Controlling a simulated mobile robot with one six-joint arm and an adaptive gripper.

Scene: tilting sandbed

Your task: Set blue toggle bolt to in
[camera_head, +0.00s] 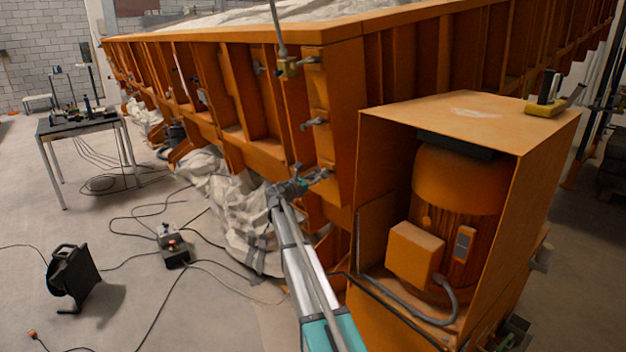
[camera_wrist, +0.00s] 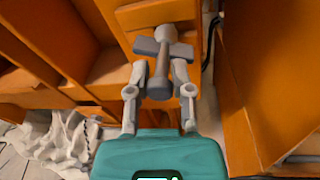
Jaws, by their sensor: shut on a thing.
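A toggle bolt (camera_wrist: 160,63) sits in front of the orange steel post of the sandbed in the wrist view. It looks grey rather than clearly blue, with a crossbar and a round knob end. My gripper (camera_wrist: 160,82) has one finger on each side of its shaft and is shut on it. In the head view my gripper (camera_head: 290,188) reaches up to the same bolt (camera_head: 318,176), low on the corner post. The contact faces are partly hidden. Another grey bolt (camera_head: 315,122) shows higher on that post; I cannot tell a blue one by colour.
An orange motor housing (camera_head: 468,122) stands close on the right of my arm. White sheeting (camera_head: 240,215) hangs under the sandbed (camera_head: 335,85). A control box (camera_head: 172,248), cables and a cable reel (camera_head: 72,278) lie on the floor at left. A table (camera_head: 75,125) stands farther back.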

